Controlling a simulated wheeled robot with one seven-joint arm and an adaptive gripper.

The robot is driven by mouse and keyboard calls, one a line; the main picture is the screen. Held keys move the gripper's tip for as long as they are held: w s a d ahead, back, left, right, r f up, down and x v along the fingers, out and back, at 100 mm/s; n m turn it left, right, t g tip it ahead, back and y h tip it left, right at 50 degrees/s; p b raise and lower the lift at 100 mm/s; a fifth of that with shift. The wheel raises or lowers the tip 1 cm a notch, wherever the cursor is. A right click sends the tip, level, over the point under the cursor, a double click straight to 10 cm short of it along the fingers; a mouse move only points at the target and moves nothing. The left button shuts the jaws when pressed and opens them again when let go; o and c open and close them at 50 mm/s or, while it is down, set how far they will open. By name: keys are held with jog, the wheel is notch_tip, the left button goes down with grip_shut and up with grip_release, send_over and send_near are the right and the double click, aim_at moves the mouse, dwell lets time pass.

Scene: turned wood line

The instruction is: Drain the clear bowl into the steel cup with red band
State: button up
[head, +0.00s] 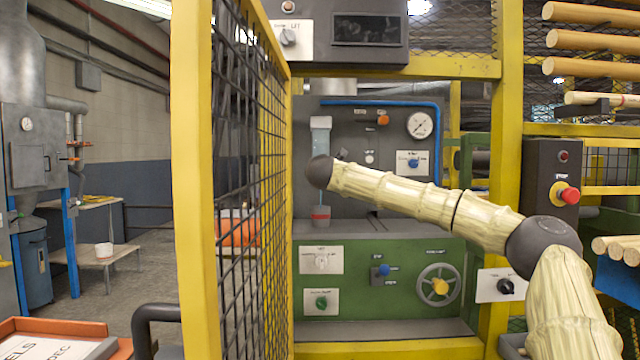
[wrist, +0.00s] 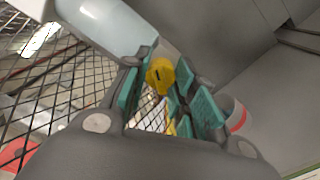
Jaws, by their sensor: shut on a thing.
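The clear bowl (head: 320,137) hangs upright on the grey panel, below the blue pipe. In the wrist view its pale, translucent wall (wrist: 108,25) fills the upper left. A yellow knob with a dark mark (wrist: 160,72) shows at its lower end, between the teal pads of my gripper (wrist: 166,88), which is shut on it. The steel cup with red band (head: 320,216) stands below the bowl; it also shows right of my fingers in the wrist view (wrist: 238,118). In the head view my wrist hides the knob and fingers. The liquid level and cup's inside cannot be told.
A yellow-framed mesh guard (head: 191,180) stands close on the left. The green cabinet (head: 410,265) with knobs and a handwheel lies below. A red stop button (head: 570,195) is on the right post, near my arm. Wooden rods (head: 590,42) are racked at upper right.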

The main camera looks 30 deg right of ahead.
jog(key=m+b, duration=0.1)
jog(key=b, duration=0.1)
jog(key=m+b, duration=0.1)
jog(key=b, duration=0.2)
jog(key=shift+d+f+m, duration=0.15)
jog(key=shift+f+m, duration=0.15)
jog(key=shift+r+m+b, duration=0.2)
jog(key=shift+m+b, duration=0.2)
jog(key=shift+b, duration=0.25)
jog(key=o, duration=1)
jog(key=shift+s, duration=0.1)
jog(key=shift+o, duration=0.2)
jog(key=v, duration=1.2)
